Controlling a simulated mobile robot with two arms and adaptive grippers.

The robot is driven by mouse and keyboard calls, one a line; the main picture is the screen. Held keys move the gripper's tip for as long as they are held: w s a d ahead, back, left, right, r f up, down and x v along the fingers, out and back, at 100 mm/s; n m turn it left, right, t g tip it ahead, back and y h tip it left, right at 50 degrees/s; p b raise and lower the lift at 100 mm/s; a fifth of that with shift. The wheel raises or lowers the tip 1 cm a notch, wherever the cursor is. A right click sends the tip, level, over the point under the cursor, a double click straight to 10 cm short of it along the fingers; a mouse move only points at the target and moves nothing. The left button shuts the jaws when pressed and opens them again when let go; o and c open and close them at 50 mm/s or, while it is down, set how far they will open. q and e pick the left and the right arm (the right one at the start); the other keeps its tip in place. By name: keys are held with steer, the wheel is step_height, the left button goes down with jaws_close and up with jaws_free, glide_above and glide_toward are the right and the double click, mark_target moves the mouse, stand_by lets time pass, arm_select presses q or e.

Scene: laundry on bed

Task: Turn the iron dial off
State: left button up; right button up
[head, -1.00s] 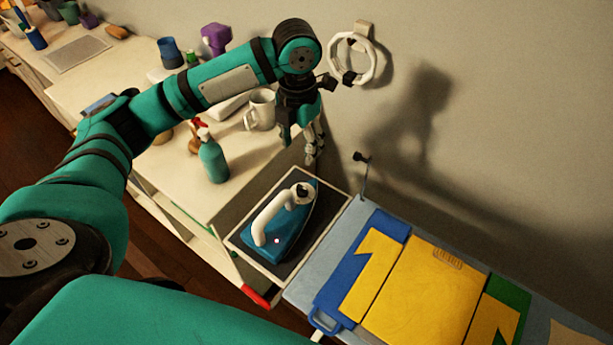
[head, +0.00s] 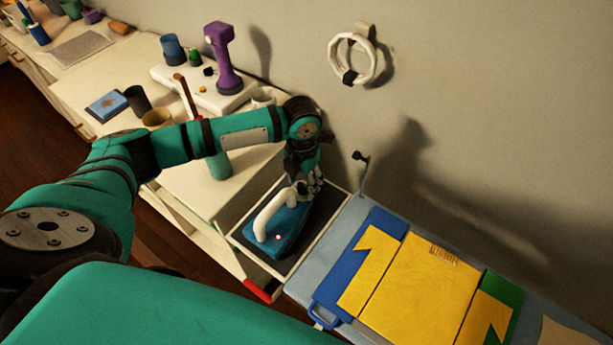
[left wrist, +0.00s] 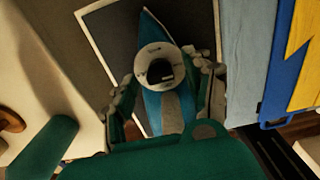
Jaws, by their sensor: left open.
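The iron (head: 287,232) has a blue body and a white handle (head: 266,213). It lies in a dark-floored tray with a pale rim (head: 322,230). A small pinkish light glows on its body. In the left wrist view, the black dial (left wrist: 160,72) sits on the white round front of the handle, above the iron's pointed blue sole (left wrist: 154,101). My left gripper (head: 307,190) is over the front of the iron. Its open fingers (left wrist: 165,92) stand on either side of the white round part. I cannot tell whether they touch it. My right gripper is not in view.
The ironing board (head: 352,220) with a folded yellow and blue garment (head: 420,285) lies right of the tray. A green bottle (head: 218,165) stands on the white table to the left, partly behind my arm. The wall, with a white ring (head: 342,75), is close behind.

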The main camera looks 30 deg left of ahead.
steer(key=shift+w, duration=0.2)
arm_select(q)
steer(key=c, duration=0.4)
jaws_close()
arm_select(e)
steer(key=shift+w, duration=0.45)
arm_select(q)
steer(key=shift+r, duration=0.1)
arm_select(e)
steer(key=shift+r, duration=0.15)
